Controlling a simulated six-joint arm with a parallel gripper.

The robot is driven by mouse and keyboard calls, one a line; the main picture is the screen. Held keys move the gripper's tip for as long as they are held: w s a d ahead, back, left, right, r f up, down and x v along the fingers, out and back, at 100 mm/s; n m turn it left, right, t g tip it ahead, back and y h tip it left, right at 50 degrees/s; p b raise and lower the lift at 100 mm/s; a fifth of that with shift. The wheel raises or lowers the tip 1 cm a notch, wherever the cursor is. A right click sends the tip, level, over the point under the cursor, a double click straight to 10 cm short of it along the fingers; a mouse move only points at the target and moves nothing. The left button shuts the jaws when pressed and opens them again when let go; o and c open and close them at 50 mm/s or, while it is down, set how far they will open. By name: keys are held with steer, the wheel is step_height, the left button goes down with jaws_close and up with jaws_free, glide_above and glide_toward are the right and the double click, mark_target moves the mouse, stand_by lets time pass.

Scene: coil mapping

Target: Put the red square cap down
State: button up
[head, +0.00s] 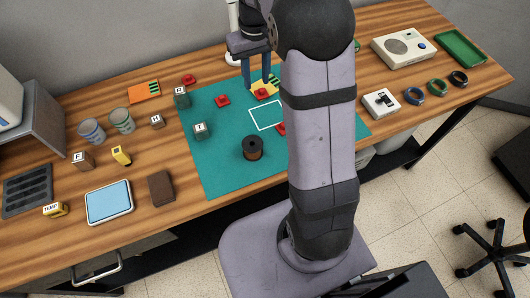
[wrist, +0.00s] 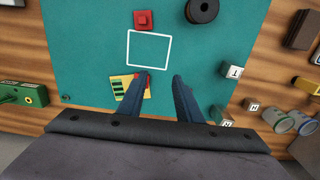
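My gripper (head: 257,86) is above the back part of the teal mat (head: 225,165). In the wrist view its two fingers (wrist: 160,76) stand apart with only mat seen between the tips, so it is open and empty. A red cap (head: 263,93) lies by the yellow-and-green card, just under the fingertips in the head view. Another red cap (head: 222,100) lies to its left on the mat. A red square cap with a round knob (wrist: 143,20) lies beyond the white outlined square (wrist: 149,49); my arm partly hides it in the head view (head: 281,128).
A dark spool (head: 253,148) stands near the mat's front. The yellow-and-green card (wrist: 130,88) is beside the left finger in the wrist view. Another red piece (head: 189,79) lies behind the mat. The outlined square is bare.

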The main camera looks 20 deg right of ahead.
steer(key=s+a+f, duration=0.2)
steer(key=s+a, duration=0.1)
steer(key=s, duration=0.7)
steer(key=s+a+f, duration=0.3)
steer(key=s, duration=0.8)
steer(key=shift+s+a+f, duration=0.25)
steer(key=shift+a+f, duration=0.05)
steer(key=shift+a, duration=0.1)
stand_by(5.5)
